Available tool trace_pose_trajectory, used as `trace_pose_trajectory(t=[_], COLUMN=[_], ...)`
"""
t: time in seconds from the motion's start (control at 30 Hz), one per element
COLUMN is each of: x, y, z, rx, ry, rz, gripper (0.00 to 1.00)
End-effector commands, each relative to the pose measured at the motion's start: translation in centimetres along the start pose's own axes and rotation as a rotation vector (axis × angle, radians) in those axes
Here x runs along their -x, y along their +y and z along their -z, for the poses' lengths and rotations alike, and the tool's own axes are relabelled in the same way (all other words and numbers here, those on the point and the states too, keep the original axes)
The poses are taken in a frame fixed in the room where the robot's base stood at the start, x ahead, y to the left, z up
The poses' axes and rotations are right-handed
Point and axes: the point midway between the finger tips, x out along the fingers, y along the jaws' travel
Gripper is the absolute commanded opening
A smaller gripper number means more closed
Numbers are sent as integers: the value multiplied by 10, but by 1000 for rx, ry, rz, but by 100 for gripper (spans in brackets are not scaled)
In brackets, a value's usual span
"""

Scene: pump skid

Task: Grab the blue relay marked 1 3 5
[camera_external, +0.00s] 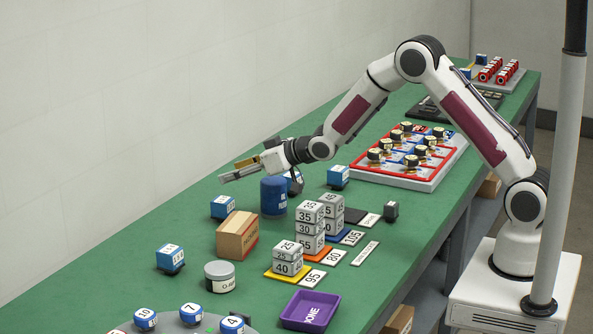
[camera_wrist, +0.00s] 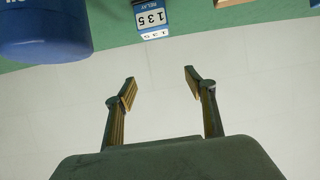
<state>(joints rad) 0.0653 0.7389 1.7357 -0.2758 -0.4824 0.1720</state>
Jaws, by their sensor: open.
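The blue relay with a white label reading 1 3 5 (camera_wrist: 152,18) is at the top middle of the wrist view, partly cut off by the frame edge. In the external view, it appears to be the blue box (camera_external: 223,208) by the wall-side table edge, between the blue canister and the wooden box; its label is too small to read there. My gripper (camera_external: 240,169) is in the air above the table's wall-side edge, apart from the relay. In the wrist view its fingers (camera_wrist: 160,82) are spread with nothing between them.
The blue canister (camera_external: 273,199) stands close beside the relay, and the wooden box (camera_external: 237,237) is on its other side. Other blue relays (camera_external: 170,258) (camera_external: 338,176) stand farther off. Stacked numbered blocks (camera_external: 310,215) and a purple tray (camera_external: 311,311) are toward the front.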

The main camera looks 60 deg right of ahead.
Motion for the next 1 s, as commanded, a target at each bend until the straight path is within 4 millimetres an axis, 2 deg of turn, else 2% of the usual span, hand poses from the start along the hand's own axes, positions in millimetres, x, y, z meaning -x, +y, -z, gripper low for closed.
trace_pose_trajectory(t=[0.1,0.23,0.73,1.0], x=[-16,-25,-28,-37], y=[-1,-2,-3,-3], z=[-13,-19,-22,-40], rx=[-1,-3,-4,-5], ry=[18,34,41,39], rz=[12,21,24,25], gripper=[55,55,55,55])
